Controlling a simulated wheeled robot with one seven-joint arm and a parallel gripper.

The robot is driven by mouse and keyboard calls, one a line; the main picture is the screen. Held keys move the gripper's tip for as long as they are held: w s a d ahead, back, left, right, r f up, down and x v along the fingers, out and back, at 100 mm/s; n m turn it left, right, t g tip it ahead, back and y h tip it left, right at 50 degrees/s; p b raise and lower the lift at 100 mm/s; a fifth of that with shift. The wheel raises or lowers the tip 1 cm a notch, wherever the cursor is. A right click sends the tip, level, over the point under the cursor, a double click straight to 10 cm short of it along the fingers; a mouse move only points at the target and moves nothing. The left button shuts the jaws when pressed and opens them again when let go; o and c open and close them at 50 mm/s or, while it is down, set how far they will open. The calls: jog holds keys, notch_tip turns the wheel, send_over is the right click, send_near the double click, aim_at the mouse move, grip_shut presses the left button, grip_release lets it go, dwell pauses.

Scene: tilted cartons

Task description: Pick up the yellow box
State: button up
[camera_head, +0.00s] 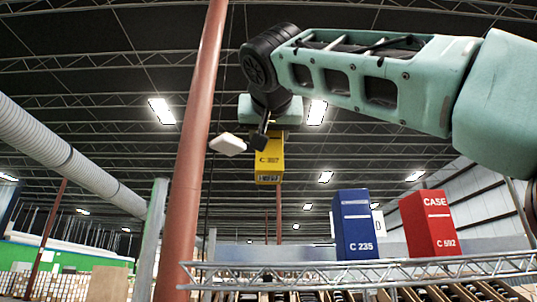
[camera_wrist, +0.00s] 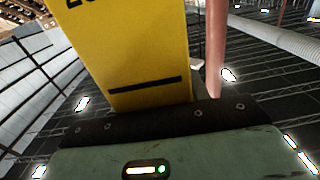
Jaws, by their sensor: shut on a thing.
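The yellow box (camera_head: 268,160) hangs below my gripper (camera_head: 262,135) in the head view, high above the shelf and clear of it. Its front carries dark lettering. In the wrist view the yellow box (camera_wrist: 130,55) fills the upper middle, with a black stripe near the gripper's dark edge. My gripper is shut on the box's upper end. The fingertips are mostly hidden by the box and the arm.
A blue box (camera_head: 354,225) and a red box (camera_head: 429,224) stand at the right behind a metal truss rail (camera_head: 370,272). A white box (camera_head: 378,222) shows partly behind the blue one. A red-brown post (camera_head: 196,150) rises left of the yellow box.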

notch_tip(320, 180, up, 14)
jog(key=f+p, duration=0.1)
jog(key=p, duration=0.9)
send_over(269, 182)
jog(key=shift+r, duration=0.25)
jog(key=shift+f, duration=0.1)
notch_tip(269, 182, down, 24)
jog(key=b, duration=1.5)
jog(key=shift+f+b, duration=0.3)
jog(key=shift+f, duration=0.6)
